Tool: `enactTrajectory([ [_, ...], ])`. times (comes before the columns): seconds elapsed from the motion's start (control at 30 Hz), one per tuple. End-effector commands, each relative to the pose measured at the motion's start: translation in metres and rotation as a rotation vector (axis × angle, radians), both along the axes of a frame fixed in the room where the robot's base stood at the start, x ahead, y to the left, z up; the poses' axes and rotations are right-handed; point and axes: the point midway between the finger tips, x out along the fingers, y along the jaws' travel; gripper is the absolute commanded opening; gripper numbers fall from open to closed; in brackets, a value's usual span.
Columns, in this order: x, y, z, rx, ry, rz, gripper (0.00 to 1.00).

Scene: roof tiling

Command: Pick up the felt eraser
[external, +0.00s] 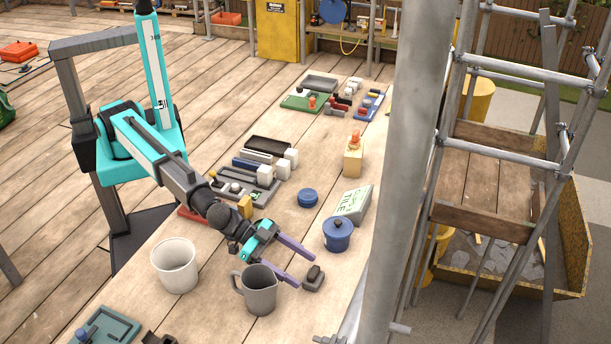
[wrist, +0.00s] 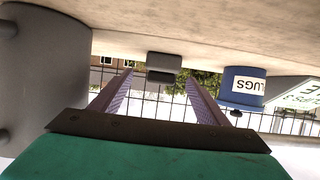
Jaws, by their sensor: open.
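The felt eraser (external: 314,278) is a small dark block with a lighter grey base, lying on the wooden table. In the wrist view, which is upside down, the eraser (wrist: 164,66) shows between and beyond the fingers. My gripper (external: 306,270) is open, its two purple fingers pointing at the eraser with the tips close to it. In the wrist view my gripper (wrist: 158,78) has nothing between its fingers. I cannot tell whether a fingertip touches the eraser.
A grey mug (external: 262,294) stands close beside my gripper and looms in the wrist view (wrist: 45,65). A white bucket (external: 174,266) is at left. A metal pole (external: 410,150) rises at right.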

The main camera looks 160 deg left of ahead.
Motion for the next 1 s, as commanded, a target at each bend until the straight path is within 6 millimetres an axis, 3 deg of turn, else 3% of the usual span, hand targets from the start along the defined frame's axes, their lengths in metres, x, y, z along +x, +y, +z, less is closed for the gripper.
enactTrajectory([
  [0.5,0.028,0.031,-0.014,0.000,0.000,0.001,0.69],
  [1.0,0.029,0.032,-0.016,0.000,0.000,0.000,0.69],
])
